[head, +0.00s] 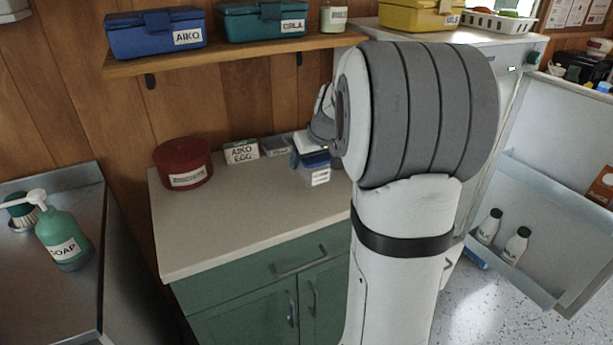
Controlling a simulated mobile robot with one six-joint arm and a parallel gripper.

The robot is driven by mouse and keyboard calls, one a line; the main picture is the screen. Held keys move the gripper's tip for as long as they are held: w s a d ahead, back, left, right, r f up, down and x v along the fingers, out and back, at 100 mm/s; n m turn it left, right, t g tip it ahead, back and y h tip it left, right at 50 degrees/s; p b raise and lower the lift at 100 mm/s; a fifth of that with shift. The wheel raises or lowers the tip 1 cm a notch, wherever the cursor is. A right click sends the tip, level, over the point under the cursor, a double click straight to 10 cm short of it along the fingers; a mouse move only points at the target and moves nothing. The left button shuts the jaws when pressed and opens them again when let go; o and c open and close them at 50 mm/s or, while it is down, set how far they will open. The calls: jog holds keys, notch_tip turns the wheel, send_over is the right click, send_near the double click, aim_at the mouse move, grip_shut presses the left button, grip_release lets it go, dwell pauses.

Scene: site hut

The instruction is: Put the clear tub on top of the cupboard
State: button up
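The clear tub (313,176), with a blue lid and a white label, is upright at the right part of the pale top of the green cupboard (230,222). I cannot tell whether its base touches the top or is a little above it. My gripper (311,158) is right at the tub's lid, pointing down, with a dark finger at the lid's left side. The other finger is hidden, and my arm covers the area to the right, so I cannot tell whether the fingers grip the tub.
On the cupboard top stand a dark red round tin (183,164), a box labelled AIKO EGG (241,150) and a small grey box (275,147). The front of the top is clear. A wooden shelf (240,55) hangs above. An open fridge door (540,190) is at right.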

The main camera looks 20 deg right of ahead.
jog(key=shift+a+f, duration=0.15)
jog(key=shift+f, duration=2.1)
jog(key=shift+f+b, duration=0.2)
jog(key=shift+b, duration=0.2)
jog(key=o, duration=1.1)
jog(key=shift+r, duration=0.1)
jog(key=shift+r, duration=0.1)
